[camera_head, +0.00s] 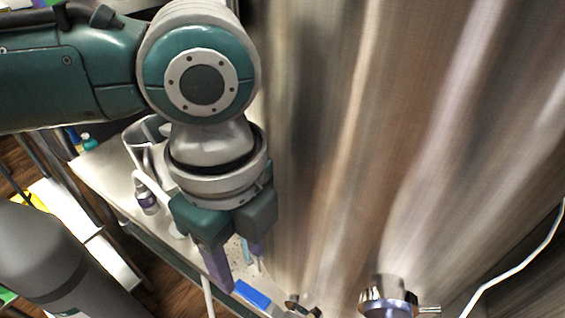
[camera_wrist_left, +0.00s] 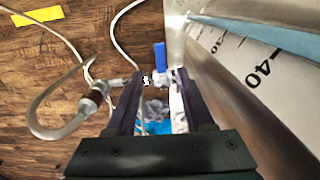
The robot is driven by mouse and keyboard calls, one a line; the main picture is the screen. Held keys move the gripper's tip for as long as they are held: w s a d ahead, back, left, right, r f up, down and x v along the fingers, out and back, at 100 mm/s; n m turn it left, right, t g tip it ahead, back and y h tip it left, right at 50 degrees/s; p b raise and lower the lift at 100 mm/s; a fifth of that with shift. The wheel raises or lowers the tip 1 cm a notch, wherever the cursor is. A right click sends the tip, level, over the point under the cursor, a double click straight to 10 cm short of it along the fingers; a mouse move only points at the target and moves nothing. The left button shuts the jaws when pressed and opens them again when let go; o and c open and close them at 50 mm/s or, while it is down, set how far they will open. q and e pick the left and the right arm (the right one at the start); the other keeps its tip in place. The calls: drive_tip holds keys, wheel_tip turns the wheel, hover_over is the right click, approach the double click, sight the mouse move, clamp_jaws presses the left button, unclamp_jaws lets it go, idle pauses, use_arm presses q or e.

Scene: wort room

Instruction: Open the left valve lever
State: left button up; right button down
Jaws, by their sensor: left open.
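The blue valve lever (camera_wrist_left: 160,55) stands upright in the wrist view, beside the tank wall. It sits on a small metal valve (camera_wrist_left: 157,79) at the tank's side. My left gripper (camera_wrist_left: 160,77) is open, with its two dark fingers on either side of the valve in that view. I cannot tell how far the fingertips are from the lever. In the head view my left gripper (camera_head: 238,270) points down beside the tank. A blue piece (camera_head: 253,293) shows just right of its fingers; I cannot tell whether it is the lever.
The large steel tank (camera_head: 400,130) fills the right of the head view. A metal fitting (camera_head: 387,297) juts from its lower part. A hose (camera_wrist_left: 60,128) curves left of the valve. A light table (camera_head: 110,180) with bottles stands behind my left arm.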

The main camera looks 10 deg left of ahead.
sight(248, 291)
use_arm(q)
wheel_tip(248, 291, down, 7)
drive_tip(key=b, duration=0.2)
drive_tip(key=shift+f+b, duration=0.15)
drive_tip(key=shift+b, duration=0.15)
clamp_jaws()
idle(1.2)
